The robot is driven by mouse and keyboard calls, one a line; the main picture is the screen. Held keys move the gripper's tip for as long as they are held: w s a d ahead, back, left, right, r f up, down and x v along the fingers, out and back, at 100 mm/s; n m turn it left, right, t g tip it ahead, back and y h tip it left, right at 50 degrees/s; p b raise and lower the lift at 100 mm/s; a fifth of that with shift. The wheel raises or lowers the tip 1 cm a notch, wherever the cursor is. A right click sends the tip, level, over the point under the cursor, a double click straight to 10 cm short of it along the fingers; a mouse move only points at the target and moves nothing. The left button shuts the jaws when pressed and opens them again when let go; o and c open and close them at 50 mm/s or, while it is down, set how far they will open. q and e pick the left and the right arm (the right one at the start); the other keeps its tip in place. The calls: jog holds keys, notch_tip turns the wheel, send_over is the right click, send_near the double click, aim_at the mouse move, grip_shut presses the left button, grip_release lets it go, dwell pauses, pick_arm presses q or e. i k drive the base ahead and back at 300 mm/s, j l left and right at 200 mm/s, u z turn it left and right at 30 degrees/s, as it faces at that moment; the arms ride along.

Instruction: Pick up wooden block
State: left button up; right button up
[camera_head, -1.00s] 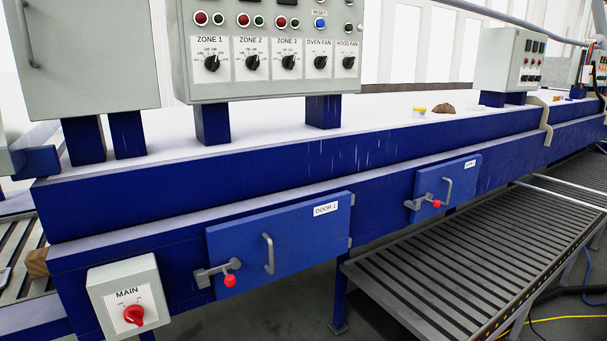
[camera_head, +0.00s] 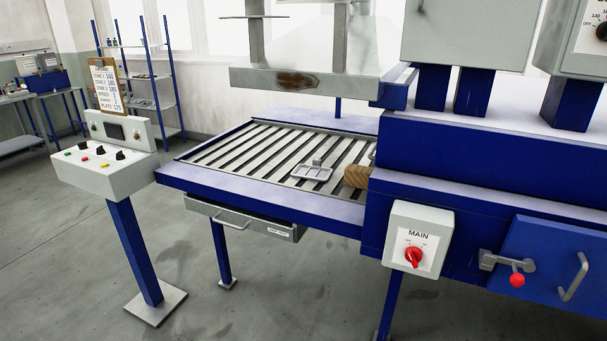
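A brown wooden piece (camera_head: 356,177), which looks like the wooden block, lies on the slatted conveyor bed (camera_head: 240,150) at its right end. It sits against the blue oven housing, whose edge hides part of it. A small grey metal tray-like piece (camera_head: 312,172) lies on the slats just left of it. Neither of my grippers is in view.
A blue frame rim edges the conveyor, with a drawer (camera_head: 240,220) below. A grey hood (camera_head: 305,80) hangs above it. A control pedestal (camera_head: 105,170) stands at left. The MAIN switch box (camera_head: 417,238) juts from the oven front. The floor at lower left is clear.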

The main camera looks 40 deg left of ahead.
aim_at(358, 176)
jog(key=u, duration=0.75)
jog(key=j, duration=0.25)
jog(key=i, duration=0.05)
